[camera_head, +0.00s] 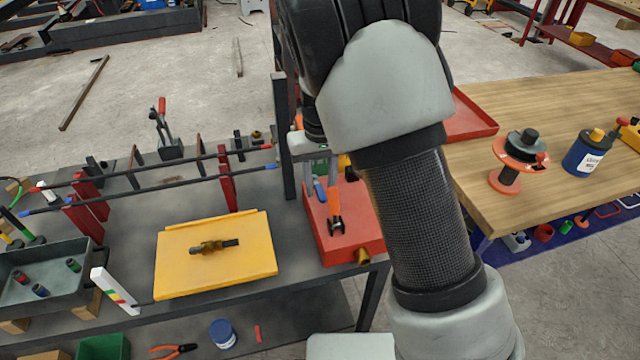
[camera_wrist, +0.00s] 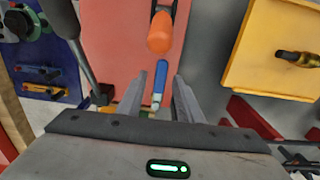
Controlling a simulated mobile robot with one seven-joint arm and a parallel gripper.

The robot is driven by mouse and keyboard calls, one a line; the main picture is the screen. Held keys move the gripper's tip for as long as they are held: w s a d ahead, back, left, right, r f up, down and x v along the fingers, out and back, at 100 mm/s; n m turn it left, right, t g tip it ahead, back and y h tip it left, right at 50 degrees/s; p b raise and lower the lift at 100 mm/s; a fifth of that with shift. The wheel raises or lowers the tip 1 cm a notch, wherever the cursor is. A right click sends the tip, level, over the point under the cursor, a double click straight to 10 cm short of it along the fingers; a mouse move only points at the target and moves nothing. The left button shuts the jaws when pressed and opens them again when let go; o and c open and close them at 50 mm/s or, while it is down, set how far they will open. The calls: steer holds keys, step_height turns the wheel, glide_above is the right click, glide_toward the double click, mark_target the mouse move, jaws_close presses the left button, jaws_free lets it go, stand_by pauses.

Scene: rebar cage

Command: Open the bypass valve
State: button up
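A red box-shaped unit (camera_head: 375,232) stands on the dark bench; its red top (camera_wrist: 115,35) fills the upper middle of the wrist view. A small blue lever (camera_head: 319,190) is on it, and this lever (camera_wrist: 161,76) shows between my fingers in the wrist view. An orange-ended handle (camera_head: 334,202) is close by; its orange end (camera_wrist: 160,33) lies just beyond the blue lever. My gripper (camera_head: 322,178) points down over the red unit. In the wrist view my gripper (camera_wrist: 159,80) is open, fingers apart on either side of the blue lever. I cannot tell whether they touch it. No valve label is readable.
A yellow plate (camera_head: 180,270) with a brass fitting (camera_head: 210,246) lies left of the red unit. Long dark bars on red supports (camera_head: 228,180) run behind it. A dark upright post (camera_head: 283,130) stands behind my gripper. A wooden table (camera_head: 560,115) is right.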

jaws_close()
steer(key=shift+d, duration=0.1)
stand_by(0.4)
steer(key=n, duration=0.1)
steer(key=w+d+n, duration=0.1)
steer(key=n, duration=0.1)
steer(key=shift+d+n+b, duration=0.15)
steer(key=shift+n+b, duration=0.15)
steer(key=shift+b, duration=0.1)
steer(key=n, duration=0.2)
steer(key=w+d+n, duration=0.1)
steer(key=n, duration=0.1)
steer(key=shift+w+d+n, duration=0.15)
steer(key=shift+n, duration=0.25)
steer(key=n, duration=0.1)
steer(key=w+n+p, duration=0.1)
steer(key=n, duration=0.1)
steer(key=w+n+p, duration=0.1)
steer(key=n, duration=0.1)
steer(key=shift+d+r, duration=0.1)
steer(key=shift+d, duration=0.25)
steer(key=shift+w+a+n+p, duration=0.1)
steer(key=shift+w+n+p, duration=0.35)
steer(key=shift+n, duration=0.7)
steer(key=shift+w+a+n+p, duration=0.1)
steer(key=shift+w+n+p, duration=0.3)
steer(key=shift+n, duration=0.75)
steer(key=shift+w, duration=0.15)
